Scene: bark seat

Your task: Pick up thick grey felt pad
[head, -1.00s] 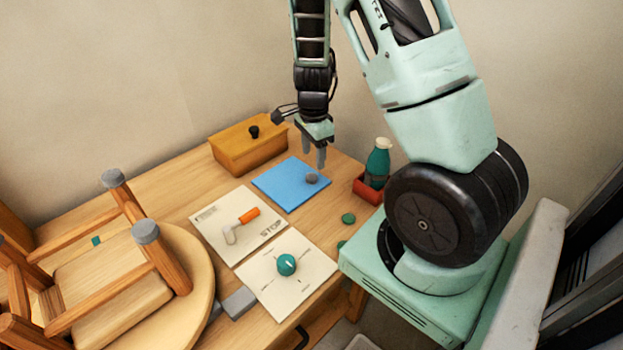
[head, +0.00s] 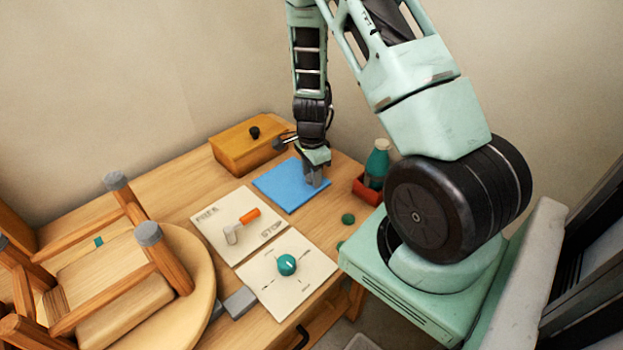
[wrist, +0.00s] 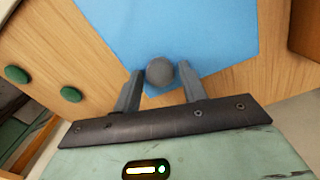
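The grey felt pad (wrist: 160,72) is a small round piece lying on the blue mat (wrist: 205,25), near the mat's edge. In the head view the fingers hide it on the blue mat (head: 285,187). My gripper (head: 315,180) is lowered to the mat, pointing down. In the wrist view my gripper (wrist: 161,73) is open, one finger on each side of the pad, with a narrow gap showing on both sides.
A red tray (head: 368,190) with a teal bottle (head: 377,160) stands right of the mat. A wooden box (head: 245,150) is behind it. Two panels with an orange-handled lever (head: 249,216) and a teal knob (head: 287,264) lie in front. An upturned stool (head: 165,265) fills the left.

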